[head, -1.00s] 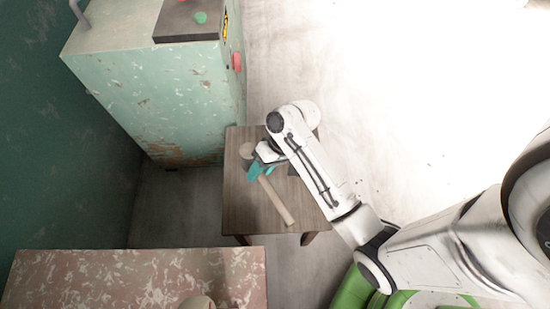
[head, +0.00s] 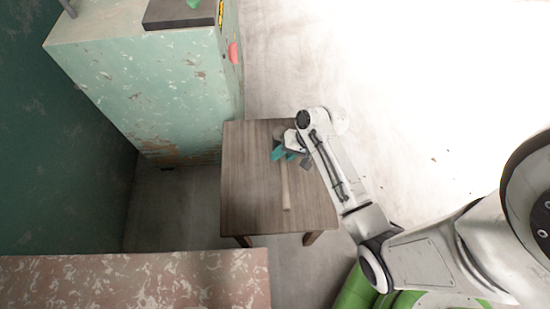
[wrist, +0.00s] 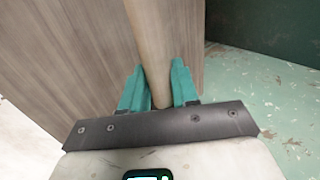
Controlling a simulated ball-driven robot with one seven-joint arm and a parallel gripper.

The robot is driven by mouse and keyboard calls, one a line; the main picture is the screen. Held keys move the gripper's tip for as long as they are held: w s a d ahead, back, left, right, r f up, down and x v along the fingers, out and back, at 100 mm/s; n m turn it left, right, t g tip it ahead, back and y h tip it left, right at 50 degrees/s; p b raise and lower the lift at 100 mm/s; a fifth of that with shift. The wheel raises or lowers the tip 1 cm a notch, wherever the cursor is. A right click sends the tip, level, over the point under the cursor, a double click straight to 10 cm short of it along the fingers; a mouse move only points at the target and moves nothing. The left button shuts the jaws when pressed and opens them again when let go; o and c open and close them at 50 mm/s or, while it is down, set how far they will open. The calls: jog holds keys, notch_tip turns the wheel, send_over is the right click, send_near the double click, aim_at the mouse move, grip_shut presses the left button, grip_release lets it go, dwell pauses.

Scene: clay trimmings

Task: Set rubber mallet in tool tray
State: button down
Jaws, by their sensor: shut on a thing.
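The rubber mallet shows as a long pale wooden handle (head: 285,188) over the small wooden table in the head view. Its head is hidden or too unclear to tell in the head view, behind my gripper. My gripper (head: 284,154), with teal fingers, is shut on the handle near its upper end in the picture. In the wrist view the handle (wrist: 150,40) runs between the teal fingers of my gripper (wrist: 159,72). I cannot tell whether the mallet touches the tabletop. I cannot make out a tool tray in either view.
The wooden table (head: 245,200) is otherwise bare. A worn pale-green cabinet (head: 150,90) with a dark slab (head: 180,14) and red button (head: 233,53) stands behind left. A mottled pink surface (head: 130,283) lies at lower left. Bright floor is open at right.

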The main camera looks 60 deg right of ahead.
jog(key=w+f, duration=0.1)
jog(key=f, duration=0.1)
jog(key=w+d+f, duration=0.1)
jog(key=w+f, duration=0.1)
jog(key=shift+w+f+b, duration=0.1)
jog(key=shift+w+b, duration=0.05)
jog(key=shift+b, duration=0.25)
jog(key=shift+f+b, duration=0.3)
jog(key=shift+f, duration=1.25)
jog(key=shift+f, duration=0.2)
jog(key=c, duration=0.8)
grip_release()
jog(key=shift+c, duration=0.2)
jog(key=shift+r, duration=0.1)
